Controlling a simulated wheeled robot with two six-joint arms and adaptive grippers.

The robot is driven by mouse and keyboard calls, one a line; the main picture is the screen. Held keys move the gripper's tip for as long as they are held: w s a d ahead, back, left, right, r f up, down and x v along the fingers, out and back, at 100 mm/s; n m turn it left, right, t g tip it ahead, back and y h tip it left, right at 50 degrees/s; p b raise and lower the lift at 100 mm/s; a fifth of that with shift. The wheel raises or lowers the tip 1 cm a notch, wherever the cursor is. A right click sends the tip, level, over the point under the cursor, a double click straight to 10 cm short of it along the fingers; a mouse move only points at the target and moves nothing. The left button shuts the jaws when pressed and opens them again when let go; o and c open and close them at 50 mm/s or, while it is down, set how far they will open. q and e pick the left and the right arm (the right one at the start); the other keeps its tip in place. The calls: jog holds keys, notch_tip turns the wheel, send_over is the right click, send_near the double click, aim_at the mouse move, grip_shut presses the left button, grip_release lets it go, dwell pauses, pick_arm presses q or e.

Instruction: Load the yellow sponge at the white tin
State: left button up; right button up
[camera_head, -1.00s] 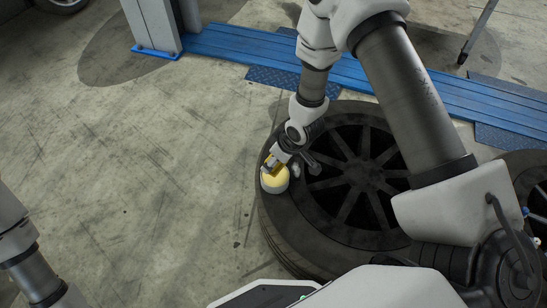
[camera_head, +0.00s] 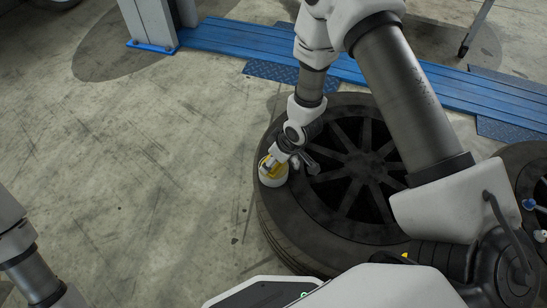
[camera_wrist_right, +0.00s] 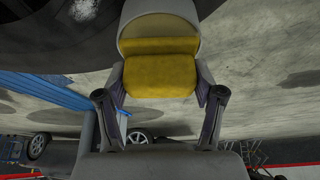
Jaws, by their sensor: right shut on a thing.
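The white tin (camera_head: 273,181) stands on the upper face of a large tyre, at its left edge. My right gripper (camera_head: 271,163) is just above the tin, shut on the yellow sponge (camera_head: 266,168). In the right wrist view the sponge (camera_wrist_right: 160,76) sits between both fingers, and the pale round tin (camera_wrist_right: 157,22) is right beyond it. The sponge's far part appears at or inside the tin's opening; I cannot tell whether it touches the bottom. My left arm shows at the left edge of the head view, but its gripper is out of frame.
The tyre (camera_head: 285,222) has a dark spoked wheel (camera_head: 355,165). A small metal item (camera_head: 308,162) lies beside the tin. A second tyre (camera_head: 525,170) with small blue-tipped items is at the right. A blue lift platform (camera_head: 230,42) crosses the back. The floor at left is clear.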

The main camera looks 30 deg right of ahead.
jog(key=shift+f, duration=0.5)
dwell(0.4)
dwell(1.4)
notch_tip(320, 180, up, 7)
jog(key=p, duration=0.7)
dwell(0.4)
